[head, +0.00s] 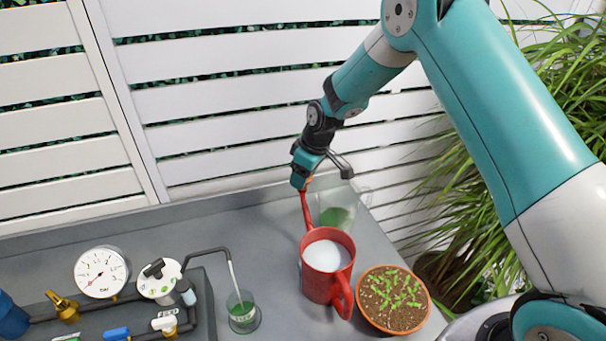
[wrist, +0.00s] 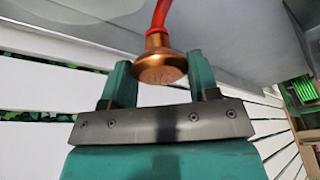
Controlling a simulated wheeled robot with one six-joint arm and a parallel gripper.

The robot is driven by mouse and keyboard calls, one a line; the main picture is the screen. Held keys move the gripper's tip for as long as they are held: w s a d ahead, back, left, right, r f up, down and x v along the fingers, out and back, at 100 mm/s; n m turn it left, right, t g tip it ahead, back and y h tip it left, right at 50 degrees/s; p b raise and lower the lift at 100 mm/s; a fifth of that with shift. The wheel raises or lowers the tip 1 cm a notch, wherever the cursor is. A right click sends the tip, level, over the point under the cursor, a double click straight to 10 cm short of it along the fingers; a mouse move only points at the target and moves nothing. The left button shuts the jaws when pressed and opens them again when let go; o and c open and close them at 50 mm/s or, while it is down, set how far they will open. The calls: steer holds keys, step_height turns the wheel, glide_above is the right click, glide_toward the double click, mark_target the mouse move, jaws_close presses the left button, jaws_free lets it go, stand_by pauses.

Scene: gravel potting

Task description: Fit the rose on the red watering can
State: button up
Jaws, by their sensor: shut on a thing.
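The red watering can (head: 318,286) stands upright on the grey bench, with a pale round surface showing in its open top. Its thin red spout (head: 306,210) rises toward my gripper (head: 303,182); the spout also shows in the wrist view (wrist: 159,16). The copper-coloured rose (wrist: 160,66) sits between the teal fingers of my gripper, which is shut on it. The rose's narrow neck meets the spout tip in line with it. I cannot tell how far the neck is pushed on. In the head view my gripper mostly hides the rose.
A clear jug with green contents (head: 337,217) stands close behind the can. A terracotta pot of seedlings (head: 393,299) is right of it. A small green-filled glass (head: 242,312) and a panel with a pressure gauge (head: 101,272) are at left. A white slatted fence (head: 230,95) stands behind.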

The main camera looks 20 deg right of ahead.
steer(key=shift+f, duration=0.1)
stand_by(0.3)
steer(key=o, duration=1.3)
steer(key=shift+r+p, duration=2.45)
steer(key=shift+r, duration=1.6)
jaws_close()
